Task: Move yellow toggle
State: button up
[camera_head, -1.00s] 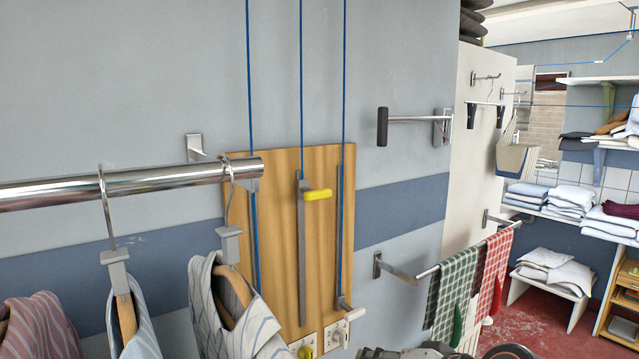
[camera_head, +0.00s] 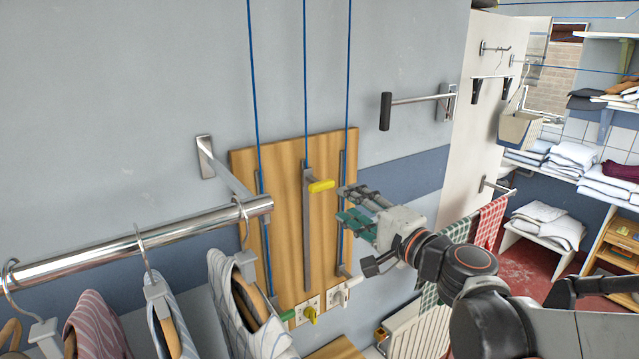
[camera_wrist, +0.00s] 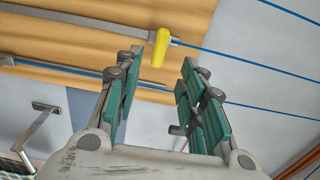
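The yellow toggle (camera_head: 321,186) is a short knob near the top of the middle metal track on a wooden wall board (camera_head: 290,240). A blue cord runs up from that track. My gripper (camera_head: 345,204) is open and empty, just right of the toggle, with its fingers pointing at the board. In the wrist view the toggle (camera_wrist: 159,47) lies just beyond the fingertips, roughly centred between the two green-padded fingers (camera_wrist: 160,82). It appears apart from them.
A chrome rail (camera_head: 140,245) with hung striped shirts (camera_head: 245,310) stands left of the board. The right-hand track (camera_head: 340,215) is close to my fingers. A wall bar (camera_head: 420,99) juts out at upper right. Sockets (camera_head: 310,308) sit below the board.

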aim_at(324, 188)
jog(key=x, duration=1.1)
jog(key=shift+p, duration=0.35)
grip_shut()
